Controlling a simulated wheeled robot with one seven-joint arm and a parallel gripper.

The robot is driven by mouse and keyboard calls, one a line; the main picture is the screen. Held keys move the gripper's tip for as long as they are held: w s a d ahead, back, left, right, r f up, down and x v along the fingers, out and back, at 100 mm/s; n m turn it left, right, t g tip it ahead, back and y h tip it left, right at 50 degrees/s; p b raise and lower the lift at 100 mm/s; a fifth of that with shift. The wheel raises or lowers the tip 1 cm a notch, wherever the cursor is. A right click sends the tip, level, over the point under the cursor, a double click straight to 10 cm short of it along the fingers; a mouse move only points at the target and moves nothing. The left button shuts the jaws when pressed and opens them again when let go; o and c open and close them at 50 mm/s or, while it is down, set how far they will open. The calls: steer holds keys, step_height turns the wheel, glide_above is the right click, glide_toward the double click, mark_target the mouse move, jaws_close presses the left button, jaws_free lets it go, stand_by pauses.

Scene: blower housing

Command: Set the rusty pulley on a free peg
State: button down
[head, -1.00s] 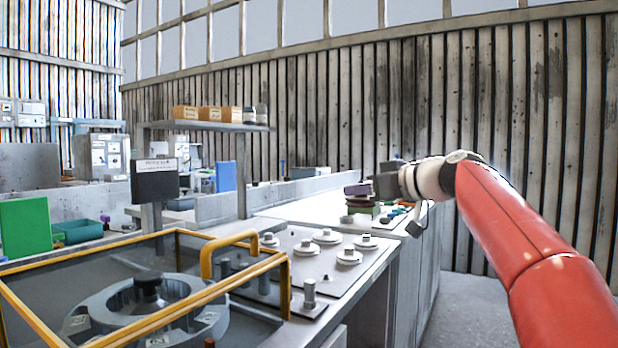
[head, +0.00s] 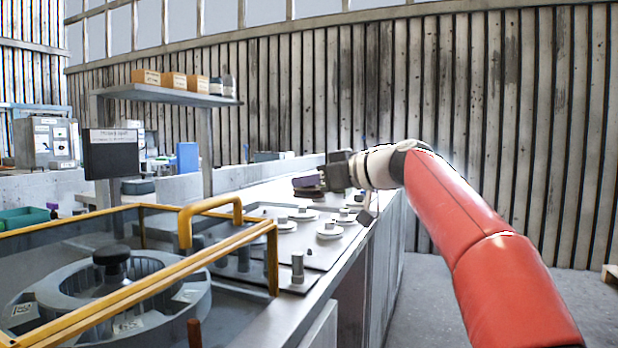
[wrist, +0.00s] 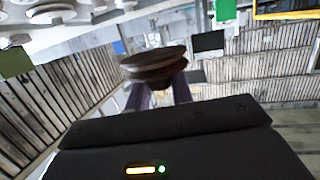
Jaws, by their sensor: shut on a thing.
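The rusty pulley (wrist: 153,64) is brown, with a groove, and is held between the purple fingers of my gripper (wrist: 158,92) in the wrist view. In the head view my gripper (head: 308,183) is shut on the pulley (head: 308,194), above the far part of the grey peg plate (head: 262,211). White pulleys sit on several pegs of the plate, such as one near its right edge (head: 330,231). A bare grey peg (head: 297,267) stands at the near corner. Whether other pegs are free is hard to tell.
A yellow-framed guard (head: 228,250) around a grey blower housing (head: 150,310) stands at the near left. A shelf post (head: 205,150) and a dark sign (head: 110,158) rise behind it. Open floor (head: 430,300) lies right of the bench.

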step_height(320, 180, down, 8)
steer(key=b, duration=0.6)
steer(key=shift+f, duration=0.2)
steer(key=shift+f+b, duration=0.65)
steer(key=shift+b, duration=0.25)
steer(key=shift+s+d+f+b, duration=0.1)
steer(key=shift+d+f+b, duration=0.05)
steer(key=shift+f+b, duration=0.9)
stand_by(0.5)
steer(key=shift+f+b, duration=0.1)
steer(key=shift+b, duration=0.4)
steer(key=c, duration=1.1)
jaws_free()
steer(key=shift+c, duration=0.2)
